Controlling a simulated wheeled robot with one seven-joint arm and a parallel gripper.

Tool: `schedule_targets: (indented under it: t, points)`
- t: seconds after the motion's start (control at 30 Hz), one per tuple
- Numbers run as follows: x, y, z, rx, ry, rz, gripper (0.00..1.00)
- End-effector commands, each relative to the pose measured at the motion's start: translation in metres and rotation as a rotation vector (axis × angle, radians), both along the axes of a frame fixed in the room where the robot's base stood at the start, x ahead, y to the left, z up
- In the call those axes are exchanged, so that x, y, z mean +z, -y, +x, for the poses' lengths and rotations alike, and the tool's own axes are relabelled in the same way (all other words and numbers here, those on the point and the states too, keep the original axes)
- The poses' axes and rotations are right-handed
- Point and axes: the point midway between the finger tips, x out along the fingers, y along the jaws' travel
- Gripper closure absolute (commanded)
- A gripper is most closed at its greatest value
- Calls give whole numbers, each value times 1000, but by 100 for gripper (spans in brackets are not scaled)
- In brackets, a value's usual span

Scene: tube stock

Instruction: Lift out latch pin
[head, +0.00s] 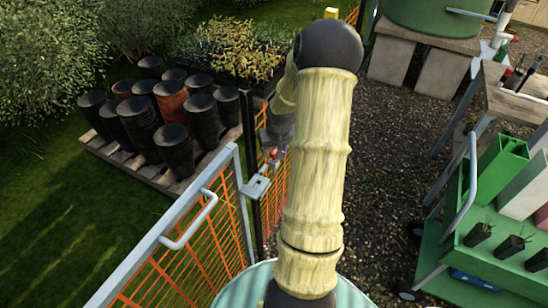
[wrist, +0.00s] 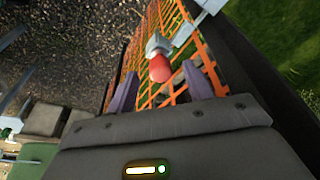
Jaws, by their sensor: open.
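The latch pin shows a rounded red head (wrist: 160,68) in the wrist view, with a grey metal part (wrist: 157,45) just beyond it. My gripper (wrist: 160,72) is open, with one purple-grey finger on either side of the red head. I cannot tell whether the fingers reach past the head or touch it. In the head view, a small red spot (head: 273,152) shows beside my arm, above the grey latch plate (head: 257,186) on the gate post. My arm hides much of the gripper there. The pin's shaft is not visible.
The grey-framed gate (head: 181,240) with orange mesh and a handle stands at the left. Black pots (head: 140,122) on a pallet stand behind it. A green bench (head: 490,235) is at the right. Gravel (head: 385,185) between is clear.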

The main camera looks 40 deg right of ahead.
Motion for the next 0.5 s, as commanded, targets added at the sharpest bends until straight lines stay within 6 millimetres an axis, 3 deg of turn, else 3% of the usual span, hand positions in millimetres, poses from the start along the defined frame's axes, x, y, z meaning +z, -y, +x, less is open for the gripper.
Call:
schedule_targets:
  t: [0.2, 0.5]
  points:
    - [-24, 2, 8, 0, -1, 1, 48]
    - [-26, 3, 9, 0, 0, 0, 48]
